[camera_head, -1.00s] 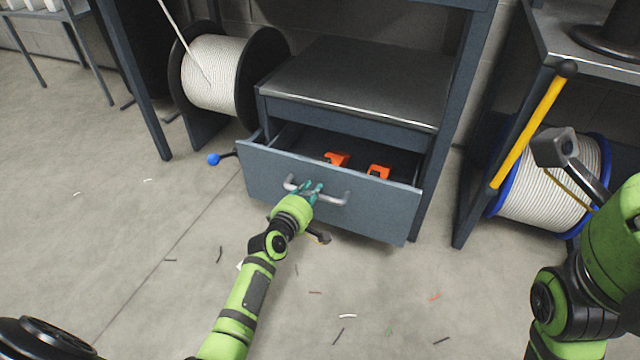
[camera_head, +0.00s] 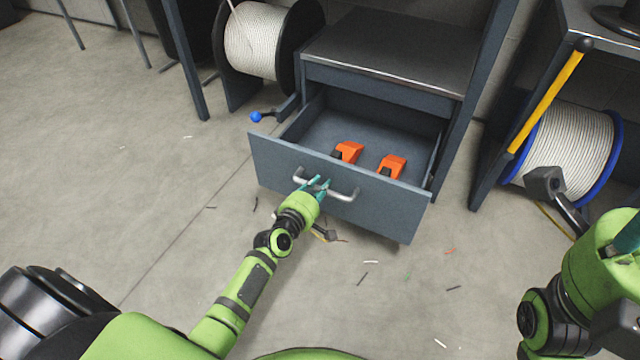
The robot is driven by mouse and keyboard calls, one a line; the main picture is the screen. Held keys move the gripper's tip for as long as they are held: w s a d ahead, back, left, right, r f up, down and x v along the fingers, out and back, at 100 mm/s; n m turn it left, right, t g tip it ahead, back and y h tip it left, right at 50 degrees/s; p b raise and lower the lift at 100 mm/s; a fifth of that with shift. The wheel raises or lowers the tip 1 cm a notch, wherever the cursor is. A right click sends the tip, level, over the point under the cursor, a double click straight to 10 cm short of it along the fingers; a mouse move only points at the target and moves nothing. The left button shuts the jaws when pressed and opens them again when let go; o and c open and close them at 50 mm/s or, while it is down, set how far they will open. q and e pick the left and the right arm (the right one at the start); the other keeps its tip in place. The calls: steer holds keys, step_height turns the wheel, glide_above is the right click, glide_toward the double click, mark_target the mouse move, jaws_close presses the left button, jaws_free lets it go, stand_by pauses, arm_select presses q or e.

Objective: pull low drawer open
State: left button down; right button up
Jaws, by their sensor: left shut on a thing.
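The low drawer (camera_head: 290,172) is a grey-blue box under a dark-topped cabinet, and it stands well open. Its inside floor shows, with two orange-and-black tools (camera_head: 348,151) (camera_head: 391,166) lying in it. The fingers hide part of the bar.
Small scraps lie on the otherwise clear floor (camera_head: 120,200).

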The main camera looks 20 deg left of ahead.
arm_select(q)
steer(key=c, duration=1)
jaws_free()
steer(key=shift+c, duration=0.2)
steer(key=v, duration=1.2)
